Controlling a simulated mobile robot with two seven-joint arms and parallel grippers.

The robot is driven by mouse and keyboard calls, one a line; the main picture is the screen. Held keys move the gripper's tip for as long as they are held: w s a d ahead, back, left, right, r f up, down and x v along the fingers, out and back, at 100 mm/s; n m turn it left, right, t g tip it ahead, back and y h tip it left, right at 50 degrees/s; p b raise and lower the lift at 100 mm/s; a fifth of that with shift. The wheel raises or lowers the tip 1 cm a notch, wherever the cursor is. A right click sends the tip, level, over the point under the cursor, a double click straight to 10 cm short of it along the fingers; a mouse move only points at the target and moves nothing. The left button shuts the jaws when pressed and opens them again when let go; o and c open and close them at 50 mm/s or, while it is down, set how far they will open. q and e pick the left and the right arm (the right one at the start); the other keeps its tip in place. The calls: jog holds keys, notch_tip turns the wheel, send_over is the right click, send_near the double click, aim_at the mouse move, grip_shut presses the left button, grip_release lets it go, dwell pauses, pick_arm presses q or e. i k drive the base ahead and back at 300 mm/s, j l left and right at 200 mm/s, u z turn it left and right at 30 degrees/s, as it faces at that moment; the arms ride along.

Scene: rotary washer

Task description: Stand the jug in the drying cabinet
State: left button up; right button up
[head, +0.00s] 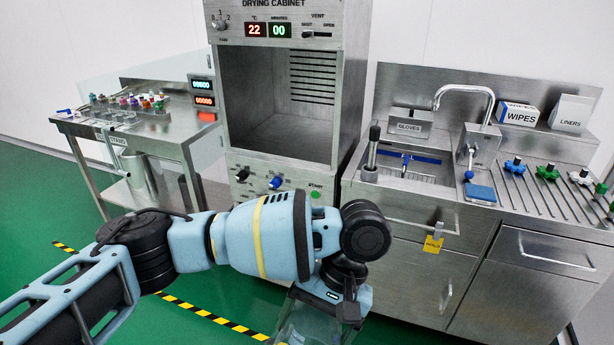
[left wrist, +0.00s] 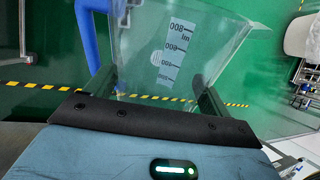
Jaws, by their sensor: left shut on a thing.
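The clear jug (left wrist: 183,45) with a white printed scale fills the middle of the left wrist view, between the two fingers of my left gripper (left wrist: 160,90). My left gripper is shut on it. In the head view the jug (head: 305,325) shows at the bottom edge below my left gripper (head: 335,305), partly cut off by the frame. The drying cabinet (head: 228,110) stands behind my left arm, with its front open and its chamber empty. The jug is in front of and below the cabinet opening. My right gripper is not in view.
A steel bench (head: 175,132) with a rack of coloured-cap vials stands left of the cabinet. A sink counter (head: 400,193) with tap, wipes box (head: 517,113) and several coloured valves stands right. Yellow-black tape (head: 215,318) crosses the green floor.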

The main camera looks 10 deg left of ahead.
aim_at(276, 136)
jog(key=i+l, duration=0.2)
jog(key=i, duration=0.2)
jog(key=i+l, duration=0.2)
jog(key=i, duration=0.25)
